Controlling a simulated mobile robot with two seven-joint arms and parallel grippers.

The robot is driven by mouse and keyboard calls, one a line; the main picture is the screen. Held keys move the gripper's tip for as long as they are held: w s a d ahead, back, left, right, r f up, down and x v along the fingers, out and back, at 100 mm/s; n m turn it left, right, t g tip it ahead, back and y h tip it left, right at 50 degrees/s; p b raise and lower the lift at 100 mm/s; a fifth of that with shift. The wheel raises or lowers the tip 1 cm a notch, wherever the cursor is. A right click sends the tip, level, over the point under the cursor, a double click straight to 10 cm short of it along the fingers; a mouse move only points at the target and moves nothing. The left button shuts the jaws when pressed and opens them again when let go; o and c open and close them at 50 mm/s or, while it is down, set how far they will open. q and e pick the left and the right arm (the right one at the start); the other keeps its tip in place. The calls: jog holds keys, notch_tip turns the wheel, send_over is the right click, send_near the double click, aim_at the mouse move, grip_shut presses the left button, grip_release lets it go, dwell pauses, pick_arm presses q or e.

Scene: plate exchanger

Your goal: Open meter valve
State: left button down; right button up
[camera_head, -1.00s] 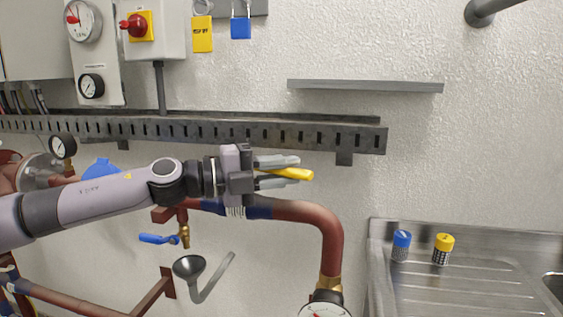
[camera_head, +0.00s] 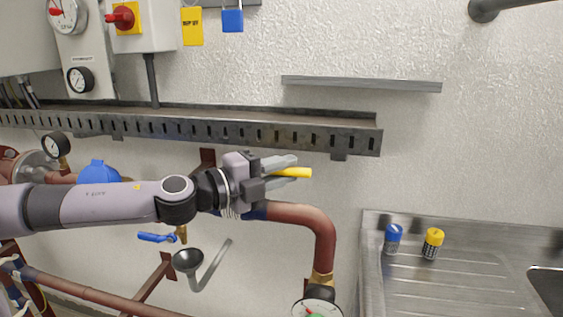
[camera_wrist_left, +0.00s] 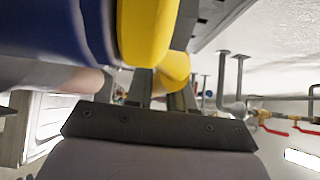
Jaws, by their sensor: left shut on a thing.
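My left gripper (camera_head: 282,173) is shut on a yellow valve handle (camera_head: 296,172) above the red-brown pipe in the head view. The yellow handle (camera_wrist_left: 146,32) is also close up in the left wrist view, in front of the gripper beside a dark blue part. The fingers and wrist hide most of the handle and the valve body. A round gauge (camera_head: 318,308) sits at the lower end of the bent pipe (camera_head: 318,225). I cannot tell which valve the task calls the meter valve. My right gripper does not show.
A slotted cable tray (camera_head: 230,131) runs along the wall just above my left arm. A blue-handled tap (camera_head: 157,237) and a funnel (camera_head: 188,260) are below it. A steel sink unit (camera_head: 440,275) holding a blue and a yellow shaker stands at right.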

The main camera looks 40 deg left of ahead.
pick_arm(q)
jog(key=shift+w+a+r, duration=0.1)
jog(key=shift+a+r, duration=0.05)
jog(key=shift+r, duration=0.05)
jog(key=c, duration=1.1)
grip_release()
jog(key=shift+o, duration=0.2)
jog(key=shift+f, duration=0.1)
jog(key=shift+f, duration=0.1)
